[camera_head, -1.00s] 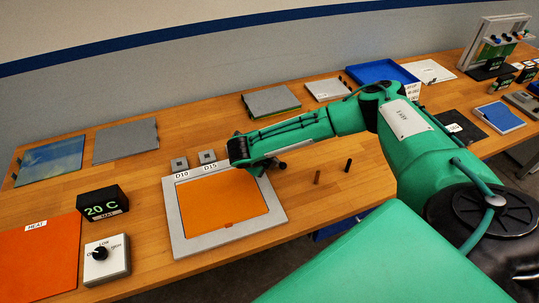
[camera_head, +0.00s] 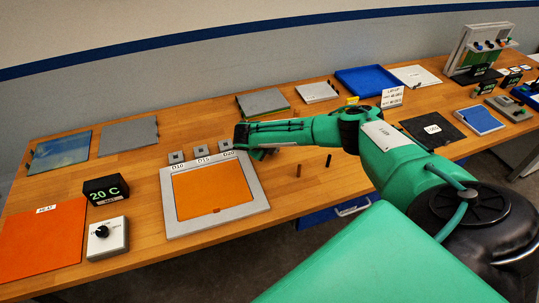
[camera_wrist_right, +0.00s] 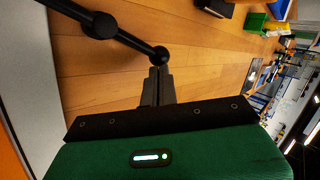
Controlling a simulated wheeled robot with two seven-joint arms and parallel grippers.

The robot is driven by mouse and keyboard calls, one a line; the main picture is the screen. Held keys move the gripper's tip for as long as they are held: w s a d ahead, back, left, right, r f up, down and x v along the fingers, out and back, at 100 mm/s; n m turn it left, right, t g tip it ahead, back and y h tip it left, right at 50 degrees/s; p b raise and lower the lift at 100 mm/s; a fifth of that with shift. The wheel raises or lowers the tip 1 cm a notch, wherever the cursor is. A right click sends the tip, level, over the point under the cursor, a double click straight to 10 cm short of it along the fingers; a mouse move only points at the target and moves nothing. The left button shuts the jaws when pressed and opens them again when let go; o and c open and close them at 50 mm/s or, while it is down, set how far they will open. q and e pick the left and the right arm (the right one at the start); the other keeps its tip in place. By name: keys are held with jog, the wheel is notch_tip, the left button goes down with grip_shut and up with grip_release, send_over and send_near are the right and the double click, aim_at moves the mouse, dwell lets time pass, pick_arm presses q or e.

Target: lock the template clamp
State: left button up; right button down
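A grey template frame (camera_head: 252,207) with an orange panel (camera_head: 209,190) inside lies flat on the table. Its back edge carries labels D10, D15 and D20. My right gripper (camera_head: 258,152) is at the frame's back right corner. In the right wrist view, a black lever with ball knobs (camera_wrist_right: 133,41) crosses the upper left. My right fingers (camera_wrist_right: 160,70) look shut together, with their tips right at one knob. I cannot tell whether they touch it. The lever is mostly hidden behind my arm in the head view. My left gripper is out of view.
Small grey blocks (camera_head: 201,150) stand behind the frame. Two short pegs (camera_head: 299,170) stand right of it. A dial box (camera_head: 107,240), a 20 C display (camera_head: 105,190) and an orange heat mat (camera_head: 42,243) are at left. A blue tray (camera_head: 374,80) is at the back.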

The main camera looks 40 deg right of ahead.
jog(key=shift+w+d+f, duration=0.1)
jog(key=shift+d, duration=0.25)
jog(key=shift+w+d, duration=0.25)
jog(key=shift+d, duration=0.05)
jog(key=shift+w+d, duration=0.2)
jog(key=shift+w, duration=0.05)
jog(key=shift+w+d, duration=0.1)
jog(key=shift+w, duration=0.05)
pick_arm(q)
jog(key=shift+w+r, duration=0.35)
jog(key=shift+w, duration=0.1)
